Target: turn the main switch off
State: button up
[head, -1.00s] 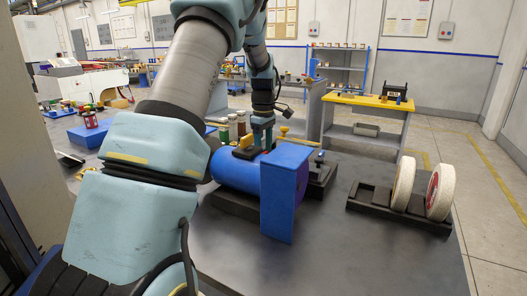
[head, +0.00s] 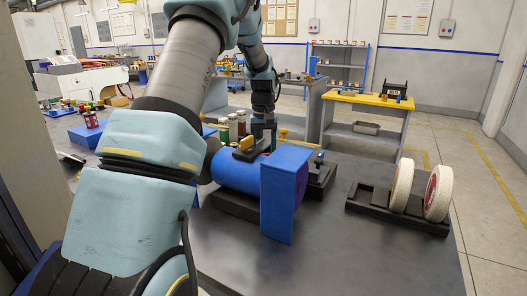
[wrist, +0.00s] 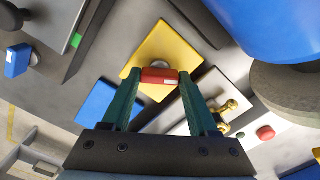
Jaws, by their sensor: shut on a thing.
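In the wrist view, a red switch handle (wrist: 159,77) sits over a yellow square plate (wrist: 160,45); I take it for the main switch. My gripper (wrist: 160,80) is shut on this handle, with one green finger at each end. In the head view, my gripper (head: 264,140) points down behind the blue cylinder (head: 235,171). The switch handle and its plate cannot be made out there. Any off marking is not readable.
Beside the switch are a blue square plate (wrist: 96,103), a pale plate with a brass fitting (wrist: 224,110) and a red button (wrist: 265,133). A black rack with white wheels (head: 402,186) stands to the right. The front of the table (head: 335,255) is clear.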

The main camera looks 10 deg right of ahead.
jog(key=m, duration=0.7)
jog(key=shift+p, duration=0.35)
dwell(0.4)
jog(key=o, duration=1.4)
notch_tip(320, 180, up, 11)
jog(key=shift+f+b, duration=0.1)
jog(key=shift+b, duration=1.05)
